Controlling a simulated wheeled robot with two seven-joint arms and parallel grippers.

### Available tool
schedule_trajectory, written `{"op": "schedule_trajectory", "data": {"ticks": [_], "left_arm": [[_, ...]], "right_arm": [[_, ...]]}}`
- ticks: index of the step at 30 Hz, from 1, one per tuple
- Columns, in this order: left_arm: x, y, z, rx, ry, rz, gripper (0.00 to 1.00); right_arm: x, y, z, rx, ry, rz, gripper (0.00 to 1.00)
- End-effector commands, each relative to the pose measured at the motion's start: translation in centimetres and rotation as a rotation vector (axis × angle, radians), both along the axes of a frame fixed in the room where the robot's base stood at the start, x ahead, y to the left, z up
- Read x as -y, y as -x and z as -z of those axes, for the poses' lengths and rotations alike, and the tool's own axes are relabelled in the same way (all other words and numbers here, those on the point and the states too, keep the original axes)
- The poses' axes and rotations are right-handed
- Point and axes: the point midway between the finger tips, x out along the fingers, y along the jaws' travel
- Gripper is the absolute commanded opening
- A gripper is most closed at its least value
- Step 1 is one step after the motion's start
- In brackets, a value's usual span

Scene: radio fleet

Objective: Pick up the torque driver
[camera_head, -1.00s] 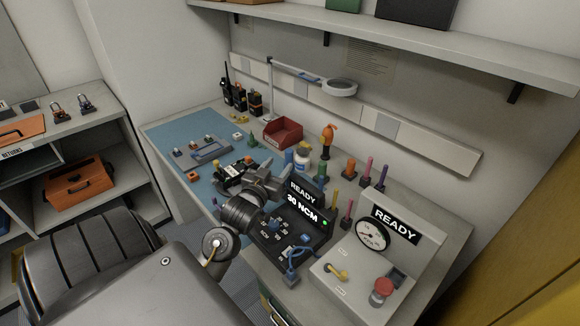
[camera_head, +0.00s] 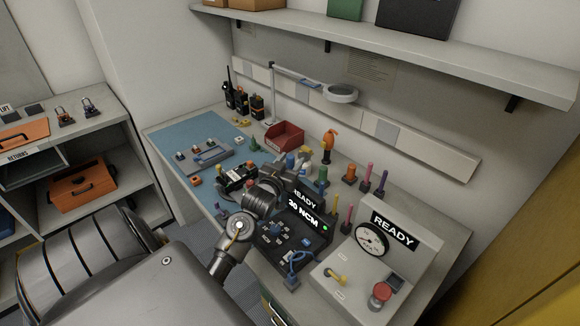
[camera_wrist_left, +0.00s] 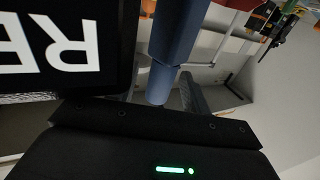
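A blue upright handle, which looks like the torque driver (camera_head: 290,161), stands behind the torque station (camera_head: 292,232). My left gripper (camera_head: 286,174) is right beside it and hides its lower part. In the left wrist view the blue handle (camera_wrist_left: 172,45) is close up, with its end between the fingers. The grey finger on the right (camera_wrist_left: 194,95) stands a little apart from it. The gripper looks open, and I see no firm hold. The station's lit display (camera_wrist_left: 60,45) fills the left of that view. My right gripper is out of view.
A radio (camera_head: 237,178) lies on the blue mat (camera_head: 180,135) left of my gripper. A gauge box (camera_head: 371,238) stands at the front right.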

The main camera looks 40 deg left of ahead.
Motion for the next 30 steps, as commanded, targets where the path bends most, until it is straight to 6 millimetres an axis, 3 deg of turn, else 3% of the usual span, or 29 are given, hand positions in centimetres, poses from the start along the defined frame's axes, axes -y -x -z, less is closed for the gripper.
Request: {"op": "schedule_trajectory", "data": {"ticks": [1,11,23,30], "left_arm": [[0.0,0.0,0.0,0.0,0.0,0.0,0.42],[0.0,0.0,0.0,0.0,0.0,0.0,0.0],[0.0,0.0,-0.2,0.003,-0.001,0.0,0.0],[0.0,0.0,-2.2,0.006,-0.004,0.001,0.0]], "right_arm": [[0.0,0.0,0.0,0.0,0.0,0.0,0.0],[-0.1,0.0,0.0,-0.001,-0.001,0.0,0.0],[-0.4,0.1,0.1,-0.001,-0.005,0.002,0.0],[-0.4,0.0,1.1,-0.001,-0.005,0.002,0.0]]}}
